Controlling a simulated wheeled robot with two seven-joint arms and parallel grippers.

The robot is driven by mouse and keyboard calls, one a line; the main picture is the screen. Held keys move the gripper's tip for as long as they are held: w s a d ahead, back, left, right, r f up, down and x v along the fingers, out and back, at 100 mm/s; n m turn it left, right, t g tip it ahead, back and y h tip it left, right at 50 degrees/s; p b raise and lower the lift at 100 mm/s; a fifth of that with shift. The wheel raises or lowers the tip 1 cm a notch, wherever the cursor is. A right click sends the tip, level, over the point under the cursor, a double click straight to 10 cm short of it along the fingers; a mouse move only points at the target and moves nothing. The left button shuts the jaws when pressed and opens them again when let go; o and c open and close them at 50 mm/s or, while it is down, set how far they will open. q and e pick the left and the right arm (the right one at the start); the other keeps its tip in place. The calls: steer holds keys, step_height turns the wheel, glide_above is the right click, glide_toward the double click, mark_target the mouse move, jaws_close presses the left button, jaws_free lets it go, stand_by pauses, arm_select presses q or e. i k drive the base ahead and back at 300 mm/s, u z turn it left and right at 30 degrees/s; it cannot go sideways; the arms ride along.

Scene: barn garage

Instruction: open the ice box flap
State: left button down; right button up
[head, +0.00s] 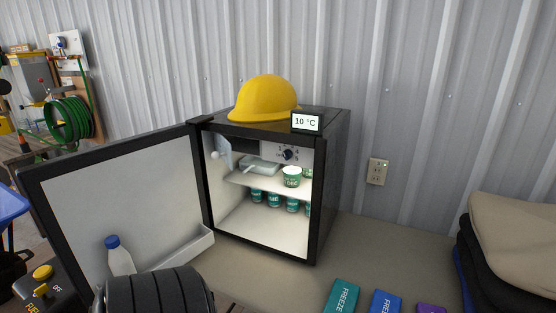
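A small black fridge (331,172) stands on the bench with its door (120,201) swung wide open to the left. At the top left inside, a pale bluish flap (223,151) with a small round knob (214,154) appears swung outward beside the left wall. To its right is the dark ice box opening (245,147). A grey tray-like object (260,165) lies below the opening on the shelf. Neither of my grippers is in view.
A yellow hard hat (264,98) and a 10 °C display (306,122) are on top. A white bottle (119,258) sits in the door rack. FREEZE packs (342,296) lie front right; the bench (375,250) is clear behind.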

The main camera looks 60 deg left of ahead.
mark_target(224, 147)
steer(key=z, duration=0.1)
steer(key=i, duration=1.2)
steer(key=u, duration=2.2)
